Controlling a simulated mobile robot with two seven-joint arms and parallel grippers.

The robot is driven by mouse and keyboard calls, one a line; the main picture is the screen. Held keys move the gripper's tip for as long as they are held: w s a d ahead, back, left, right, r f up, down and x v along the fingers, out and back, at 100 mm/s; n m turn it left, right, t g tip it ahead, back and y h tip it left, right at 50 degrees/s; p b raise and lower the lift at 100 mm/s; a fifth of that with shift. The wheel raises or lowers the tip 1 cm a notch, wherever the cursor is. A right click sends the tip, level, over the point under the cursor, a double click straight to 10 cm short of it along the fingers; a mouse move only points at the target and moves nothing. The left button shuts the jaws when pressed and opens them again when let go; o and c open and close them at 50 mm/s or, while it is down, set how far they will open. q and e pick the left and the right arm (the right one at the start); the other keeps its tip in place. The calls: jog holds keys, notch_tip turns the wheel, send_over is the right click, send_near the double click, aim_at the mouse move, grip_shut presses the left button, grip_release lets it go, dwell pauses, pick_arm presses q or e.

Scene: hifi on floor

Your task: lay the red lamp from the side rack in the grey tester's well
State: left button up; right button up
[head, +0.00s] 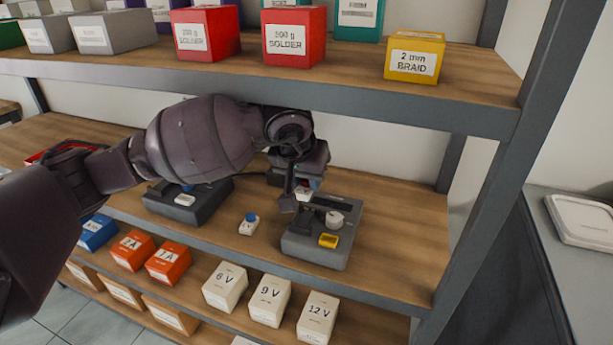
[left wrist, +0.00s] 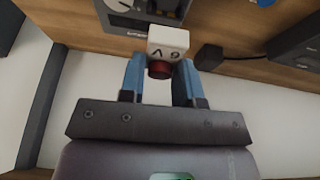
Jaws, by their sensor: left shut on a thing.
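My left gripper (head: 297,197) is shut on the red lamp (head: 304,194), a white block marked with a V and a digit, with a red dome. In the left wrist view the lamp's white block (left wrist: 168,42) sits between the blue fingertips of my left gripper (left wrist: 160,72), with the dome towards the palm. My right gripper is out of view.
A blue-domed lamp (head: 248,224) stands on the shelf left of the tester. A second dark grey device (head: 188,208) is further left. The upper shelf (head: 340,82) overhangs my arm. Boxes marked 6 V (head: 225,288), 9 V and 12 V are lower in front.

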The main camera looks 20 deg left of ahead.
pick_arm(q)
jog(key=shift+f, duration=0.15)
jog(key=shift+f, duration=0.65)
jog(key=shift+f+b, duration=0.65)
jog(key=shift+f, duration=0.7)
jog(key=shift+f+b, duration=0.4)
jog(key=shift+f, duration=0.4)
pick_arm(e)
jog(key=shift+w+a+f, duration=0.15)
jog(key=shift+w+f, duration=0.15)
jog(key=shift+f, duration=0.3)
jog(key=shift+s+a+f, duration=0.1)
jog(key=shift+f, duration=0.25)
pick_arm(q)
jog(key=shift+b, duration=0.4)
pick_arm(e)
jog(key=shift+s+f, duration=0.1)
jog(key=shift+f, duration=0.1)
pick_arm(q)
jog(key=shift+f, duration=0.15)
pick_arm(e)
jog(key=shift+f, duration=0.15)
